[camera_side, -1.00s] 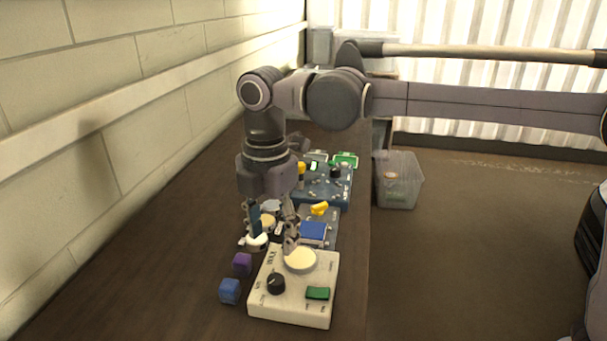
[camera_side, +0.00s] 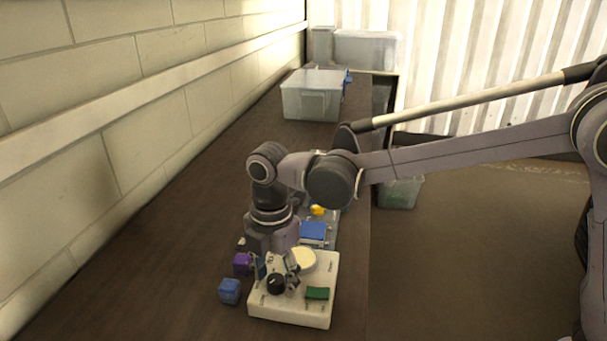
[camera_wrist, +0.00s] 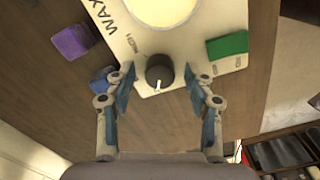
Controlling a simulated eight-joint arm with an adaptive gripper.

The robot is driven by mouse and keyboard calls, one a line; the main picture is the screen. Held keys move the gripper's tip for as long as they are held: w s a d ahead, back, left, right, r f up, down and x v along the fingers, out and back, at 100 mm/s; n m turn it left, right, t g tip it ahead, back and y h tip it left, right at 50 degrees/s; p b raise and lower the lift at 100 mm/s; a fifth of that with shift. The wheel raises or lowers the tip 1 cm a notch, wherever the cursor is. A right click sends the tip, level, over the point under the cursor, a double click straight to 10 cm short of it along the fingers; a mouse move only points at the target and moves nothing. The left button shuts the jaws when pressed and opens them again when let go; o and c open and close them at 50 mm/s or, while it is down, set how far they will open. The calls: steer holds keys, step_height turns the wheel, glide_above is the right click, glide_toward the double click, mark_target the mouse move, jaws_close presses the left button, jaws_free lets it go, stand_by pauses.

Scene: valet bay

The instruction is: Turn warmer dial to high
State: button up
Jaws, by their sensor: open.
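The warmer is a cream box (camera_side: 290,314) marked WAX, near the front of the bench. Its black dial (camera_wrist: 160,72) sits between my gripper's fingers in the wrist view, with a white pointer facing the near side of that picture. The dial also shows in the side view (camera_side: 276,284), partly behind a finger. My gripper (camera_wrist: 158,80) is open, one finger on each side of the dial, with a gap on both sides. Its fingertips are low over the box in the side view (camera_side: 276,272). The lettering "HIGH" seems to stand up-left of the dial, but it is small.
The box also bears a green rocker switch (camera_side: 317,293) and a round pale pot (camera_side: 304,259). A purple cube (camera_side: 242,263) and a blue cube (camera_side: 229,291) lie left of it. A blue-topped device (camera_side: 313,231) stands behind. A clear bin (camera_side: 312,97) is farther back.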

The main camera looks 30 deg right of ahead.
jaws_close()
steer(key=shift+m, duration=0.4)
steer(key=m, duration=1)
steer(key=shift+m, duration=0.4)
steer(key=m, duration=0.5)
steer(key=shift+m, duration=0.3)
steer(key=m, duration=0.5)
steer(key=shift+f, duration=0.1)
steer(key=shift+m, duration=0.4)
